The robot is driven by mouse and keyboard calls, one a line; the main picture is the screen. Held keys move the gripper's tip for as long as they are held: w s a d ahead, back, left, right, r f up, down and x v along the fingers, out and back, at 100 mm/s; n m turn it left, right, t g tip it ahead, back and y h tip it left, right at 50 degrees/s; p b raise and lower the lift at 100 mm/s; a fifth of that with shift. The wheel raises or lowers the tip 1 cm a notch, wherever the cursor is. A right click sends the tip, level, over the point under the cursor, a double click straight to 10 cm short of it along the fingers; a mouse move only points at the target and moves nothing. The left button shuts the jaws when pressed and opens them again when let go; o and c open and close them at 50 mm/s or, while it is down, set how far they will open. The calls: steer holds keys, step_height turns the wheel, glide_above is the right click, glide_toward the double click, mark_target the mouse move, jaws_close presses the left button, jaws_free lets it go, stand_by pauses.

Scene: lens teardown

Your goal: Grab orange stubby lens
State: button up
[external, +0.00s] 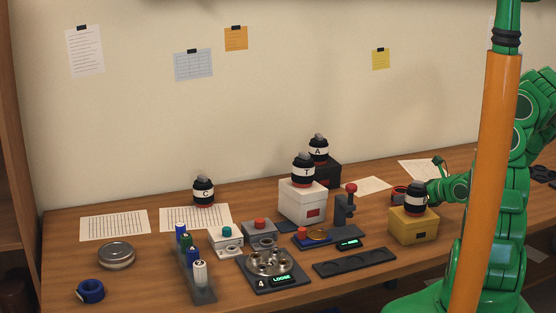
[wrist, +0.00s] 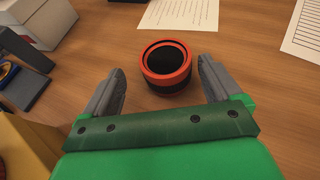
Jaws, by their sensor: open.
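The orange stubby lens (wrist: 184,70) is a short dark cylinder with an orange rim and a black hollow centre. It stands upright on the wooden table, between and slightly beyond the tips of my gripper (wrist: 163,72) in the wrist view. Table shows between the lens and both grey fingers. My gripper is open and empty. In the external view the lens (external: 398,191) is partly hidden behind the black jar marked with a white band, and my gripper (external: 436,182) is just to its right. How high the fingertips are above the table is hard to tell.
A yellow box (external: 413,228) with a banded black jar (external: 416,198) on top stands in front of the lens. A white box (external: 302,207) and a red-knobbed press (external: 346,208) are to the left.

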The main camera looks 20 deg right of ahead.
mark_target(396, 193)
steer(key=shift+w+d+r+x, duration=0.1)
steer(key=shift+x, duration=0.8)
steer(key=shift+w+d+r+x, duration=0.1)
steer(key=shift+x, duration=0.85)
steer(key=shift+w+d+x, duration=0.1)
steer(key=shift+x, duration=0.8)
steer(key=shift+s, duration=0.1)
steer(key=c, duration=1.1)
